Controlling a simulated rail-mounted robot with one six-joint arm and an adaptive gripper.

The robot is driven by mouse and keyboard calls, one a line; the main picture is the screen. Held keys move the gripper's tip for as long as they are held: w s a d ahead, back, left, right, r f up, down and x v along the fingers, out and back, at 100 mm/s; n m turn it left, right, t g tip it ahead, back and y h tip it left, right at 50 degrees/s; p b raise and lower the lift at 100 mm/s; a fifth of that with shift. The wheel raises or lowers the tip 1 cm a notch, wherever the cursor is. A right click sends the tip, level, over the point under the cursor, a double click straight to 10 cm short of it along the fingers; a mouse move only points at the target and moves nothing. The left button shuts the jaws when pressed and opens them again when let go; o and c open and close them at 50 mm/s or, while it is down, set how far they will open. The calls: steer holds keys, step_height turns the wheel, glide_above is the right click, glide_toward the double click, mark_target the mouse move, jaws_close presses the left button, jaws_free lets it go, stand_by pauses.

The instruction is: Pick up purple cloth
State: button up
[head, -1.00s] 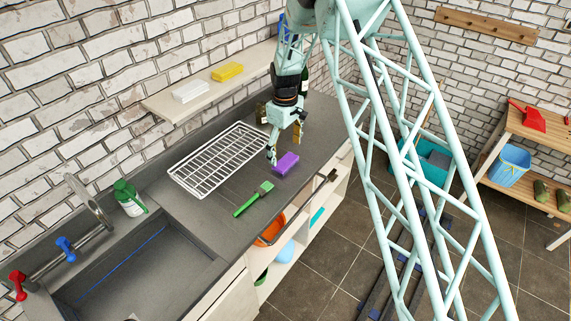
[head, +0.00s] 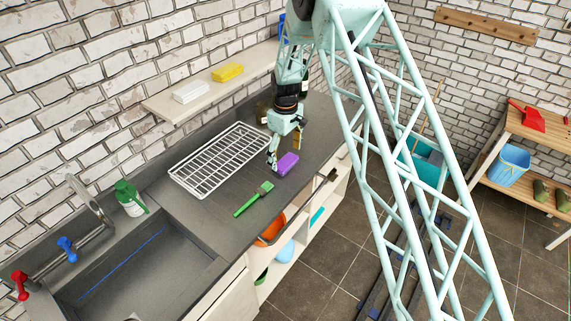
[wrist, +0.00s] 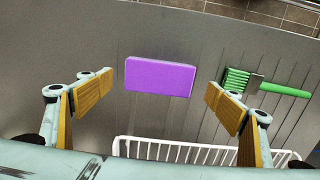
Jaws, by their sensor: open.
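The purple cloth (head: 288,162) is a small flat purple block lying on the grey counter. In the wrist view the purple cloth (wrist: 160,76) lies ahead of my gripper, between the lines of its two fingers and apart from both. My gripper (head: 286,152) is just above the counter beside the cloth, pointing down. In the wrist view my gripper (wrist: 160,98) is open and empty, with wooden-looking pads on its fingers.
A green brush (head: 253,199) lies near the cloth. A white wire rack (head: 219,160) lies behind, close to my gripper in the wrist view. A sink (head: 140,275) is at the lower left. A shelf (head: 215,90) with yellow and white blocks runs along the wall.

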mark_target(286, 161)
steer(key=shift+f, duration=1.5)
steer(key=c, duration=1)
